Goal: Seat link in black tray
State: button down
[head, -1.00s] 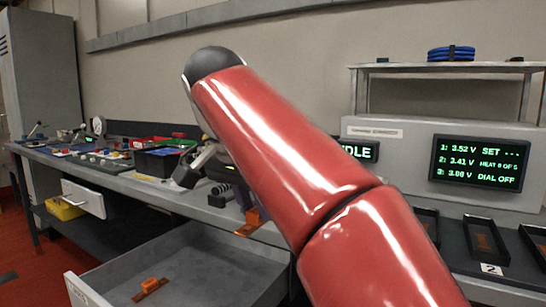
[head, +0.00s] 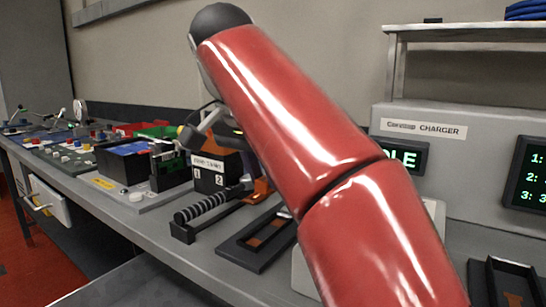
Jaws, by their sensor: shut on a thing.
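A black tray (head: 252,240) lies on the bench left of my red arm, with a copper-coloured strip in it; my arm covers its right end. An orange piece (head: 263,188), which looks like the link, shows beside my arm, above and behind the tray. My gripper (head: 222,140) is mostly hidden behind my forearm; only grey and dark parts show. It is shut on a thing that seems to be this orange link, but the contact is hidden. Whether the orange piece touches the bench cannot be told.
A battery unit (head: 124,160) is farther left. The charger (head: 446,150) stands right. Another black tray (head: 502,284) lies at lower right.

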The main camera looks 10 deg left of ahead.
aim_at(261, 193)
jog(key=shift+w, duration=0.4)
jog(key=shift+s+a, duration=0.1)
jog(key=shift+s, duration=0.1)
notch_tip(261, 193, down, 6)
jog(key=b, duration=0.5)
jog(key=shift+r, duration=0.15)
jog(key=shift+p, duration=0.6)
dwell(1.4)
jog(key=shift+f+b, duration=0.85)
jog(key=shift+f, duration=0.2)
